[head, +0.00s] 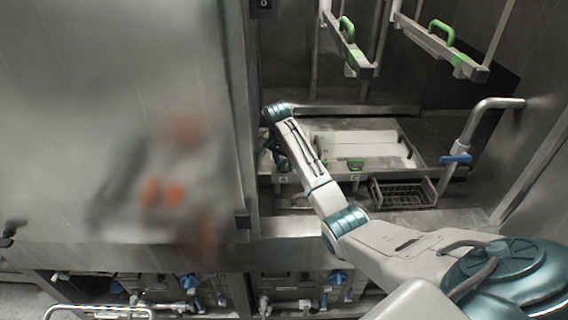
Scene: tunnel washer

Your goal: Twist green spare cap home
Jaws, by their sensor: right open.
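A small green piece (355,164) sits at the front edge of the light tray-like unit in the middle of the head view. It may be the green spare cap, but it is too small to be sure. My right arm reaches in from the lower right, and my right gripper (275,152) points down at its far end, just left of the unit and beside the steel panel's edge. The gripper is open, dark and partly hidden by my own arm. It is apart from the green piece, to its left. My left gripper is not in view.
A large steel panel (120,110) fills the left. Two bars with green handles (441,32) hang above the unit. A wire basket (403,192) and a pipe with a blue valve lever (456,158) are at the right. Blue-handled valves (337,277) line the bottom.

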